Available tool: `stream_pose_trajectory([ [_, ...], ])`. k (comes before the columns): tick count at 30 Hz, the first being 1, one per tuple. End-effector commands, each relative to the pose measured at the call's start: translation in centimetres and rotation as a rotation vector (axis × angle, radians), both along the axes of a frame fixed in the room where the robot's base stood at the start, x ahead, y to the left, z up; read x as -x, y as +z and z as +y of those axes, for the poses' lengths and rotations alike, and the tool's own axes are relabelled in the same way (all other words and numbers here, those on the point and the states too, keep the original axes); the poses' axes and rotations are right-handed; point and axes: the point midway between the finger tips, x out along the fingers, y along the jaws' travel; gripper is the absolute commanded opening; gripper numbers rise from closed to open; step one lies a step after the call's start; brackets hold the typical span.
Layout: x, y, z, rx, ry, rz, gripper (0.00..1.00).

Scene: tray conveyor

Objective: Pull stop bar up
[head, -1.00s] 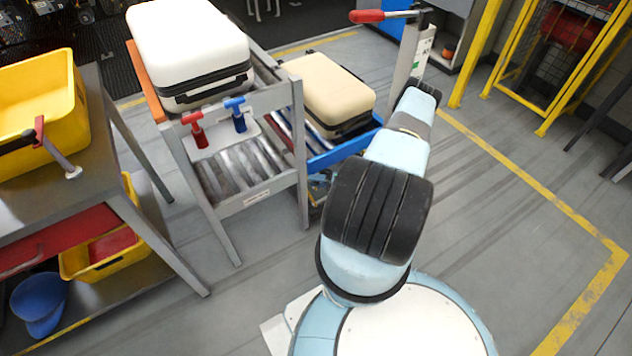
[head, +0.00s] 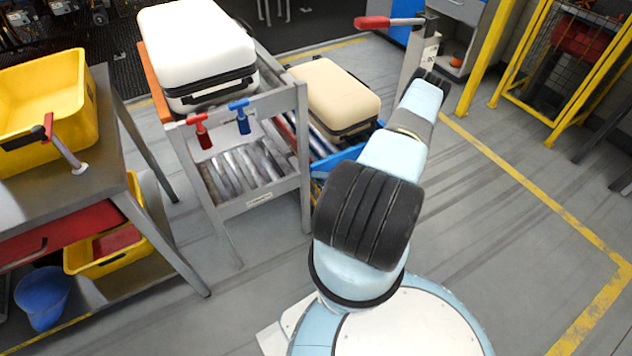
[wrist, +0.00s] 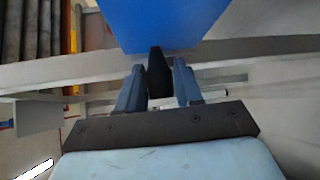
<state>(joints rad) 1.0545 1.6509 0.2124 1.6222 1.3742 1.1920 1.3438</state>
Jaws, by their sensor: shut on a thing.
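In the wrist view my gripper (wrist: 158,82) has its two blue-grey fingers closed on a narrow black handle (wrist: 155,62). This handle may belong to the stop bar; the rest of that bar cannot be made out. A blue tray (wrist: 175,28) is close beyond the fingertips. In the head view, the blue tray (head: 338,158) carries a cream suitcase (head: 335,95), and my arm hides the gripper and the handle.
A roller conveyor (head: 240,172) with red (head: 202,131) and blue (head: 240,116) handles stands left of my arm. A white suitcase (head: 195,45) lies on it. A red-handled lever (head: 375,22) is behind.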

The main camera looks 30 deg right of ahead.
Motion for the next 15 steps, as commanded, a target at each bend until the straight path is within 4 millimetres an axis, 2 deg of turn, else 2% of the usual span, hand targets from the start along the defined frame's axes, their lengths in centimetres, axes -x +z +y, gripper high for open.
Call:
stream_pose_trajectory([
  [6, -0.11, 0.36, -0.28, -0.002, -0.004, -0.008, 0.00],
  [7, -0.11, 0.37, -0.30, -0.002, -0.005, -0.008, 0.37],
  [12, -0.08, 0.31, -0.25, -0.003, -0.005, -0.008, 0.53],
  [15, -0.06, 0.27, -0.21, -0.003, -0.005, -0.006, 0.55],
])
